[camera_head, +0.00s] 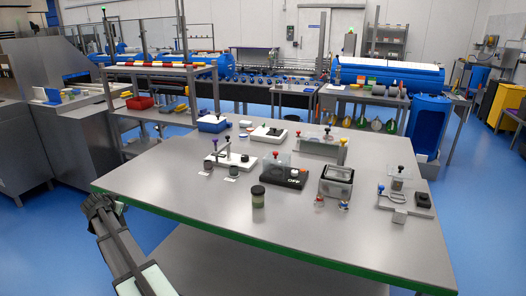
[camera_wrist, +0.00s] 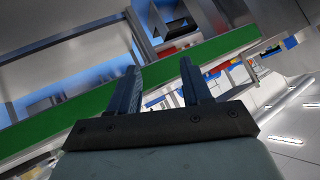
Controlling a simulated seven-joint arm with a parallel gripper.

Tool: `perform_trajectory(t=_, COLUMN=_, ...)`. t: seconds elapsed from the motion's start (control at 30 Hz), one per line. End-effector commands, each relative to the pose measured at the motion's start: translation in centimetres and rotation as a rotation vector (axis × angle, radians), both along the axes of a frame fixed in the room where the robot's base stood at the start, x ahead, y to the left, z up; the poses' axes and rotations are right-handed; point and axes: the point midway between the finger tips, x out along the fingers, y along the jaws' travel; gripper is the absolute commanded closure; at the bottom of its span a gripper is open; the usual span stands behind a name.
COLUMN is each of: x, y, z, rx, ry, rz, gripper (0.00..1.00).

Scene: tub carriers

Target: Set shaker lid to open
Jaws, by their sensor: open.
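No label marks the shaker, so I cannot tell for sure which device it is. A black device (camera_head: 285,178) with white "OFF" lettering stands mid-table, with an upright clear panel and a red knob at its back left. Right of it is a grey-framed box (camera_head: 337,186) with a pale top and a dark knob above it; whether its lid is shut is too small to tell. My gripper (camera_head: 100,204) is at the table's left front edge, far from both. In the wrist view my gripper (camera_wrist: 158,72) has its two fingers apart with nothing between them.
The grey table (camera_head: 155,187) has a green front edge and free room at left and front. A dark jar (camera_head: 258,196) stands in front of the black device. A white-based stand (camera_head: 232,158), a blue box (camera_head: 212,122) and a grey tray (camera_head: 405,201) are around.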

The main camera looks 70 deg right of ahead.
Motion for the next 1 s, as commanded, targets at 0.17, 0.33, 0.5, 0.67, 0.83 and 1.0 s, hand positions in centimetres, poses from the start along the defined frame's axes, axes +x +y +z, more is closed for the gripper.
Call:
perform_trajectory(t=0.17, x=0.7, y=-4.5, z=7.9, rx=-0.041, ry=-0.134, rz=-0.080, gripper=0.51)
perform_trajectory(t=0.33, x=-2.3, y=-11.5, z=14.4, rx=-0.057, ry=-0.184, rz=-0.200, gripper=0.51)
perform_trajectory(t=0.5, x=-8.7, y=-18.4, z=16.4, rx=-0.016, ry=-0.088, rz=-0.320, gripper=0.51)
perform_trajectory(t=0.67, x=-15.2, y=-23.9, z=18.0, rx=0.045, ry=0.005, rz=-0.414, gripper=0.51)
perform_trajectory(t=0.83, x=-22.4, y=-28.5, z=19.9, rx=0.125, ry=0.097, rz=-0.498, gripper=0.51)
perform_trajectory(t=1.0, x=-29.4, y=-31.8, z=21.9, rx=0.212, ry=0.172, rz=-0.560, gripper=0.51)
